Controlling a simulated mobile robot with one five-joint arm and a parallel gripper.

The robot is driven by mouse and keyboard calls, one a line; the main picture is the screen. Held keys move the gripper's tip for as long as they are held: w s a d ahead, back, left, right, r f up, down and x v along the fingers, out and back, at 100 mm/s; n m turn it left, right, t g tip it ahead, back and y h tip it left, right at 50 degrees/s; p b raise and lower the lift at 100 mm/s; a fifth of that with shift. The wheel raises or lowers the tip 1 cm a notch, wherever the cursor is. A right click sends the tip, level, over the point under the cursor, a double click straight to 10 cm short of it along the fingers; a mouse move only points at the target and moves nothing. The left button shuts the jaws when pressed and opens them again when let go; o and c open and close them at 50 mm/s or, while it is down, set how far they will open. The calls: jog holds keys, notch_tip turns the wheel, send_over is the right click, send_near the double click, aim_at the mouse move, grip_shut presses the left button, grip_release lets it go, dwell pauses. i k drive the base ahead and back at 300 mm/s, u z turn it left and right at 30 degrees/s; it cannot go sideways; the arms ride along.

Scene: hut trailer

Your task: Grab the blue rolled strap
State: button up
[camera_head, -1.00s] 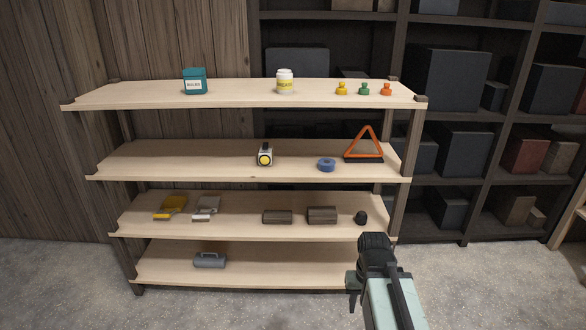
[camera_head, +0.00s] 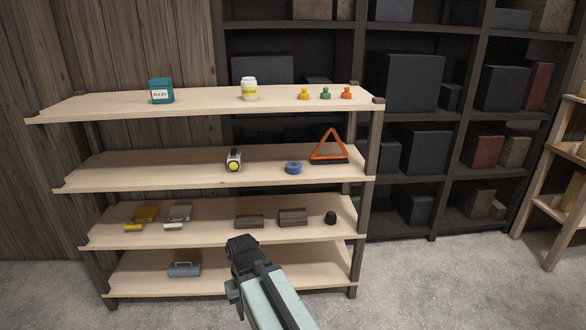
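The blue rolled strap (camera_head: 293,168) is a small round roll. It lies on the second shelf from the top (camera_head: 120,175), near the front edge and right of the middle. An orange warning triangle stands to its right and a torch-like item sits to its left. My gripper (camera_head: 234,292) is low in front of the rack, below and left of the strap and well apart from it. My arm's dark wrist and pale green link hide part of the bottom shelf. The fingers are mostly hidden, so their opening is unclear.
The orange triangle (camera_head: 329,147) stands close to the strap. The white and black torch-like item (camera_head: 233,160) is farther off. The top shelf (camera_head: 210,103) lies above, with jars and small coloured pieces. Bare floor (camera_head: 420,280) shows to the right.

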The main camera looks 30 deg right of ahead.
aim_at(293, 167)
jog(key=i, duration=1.6)
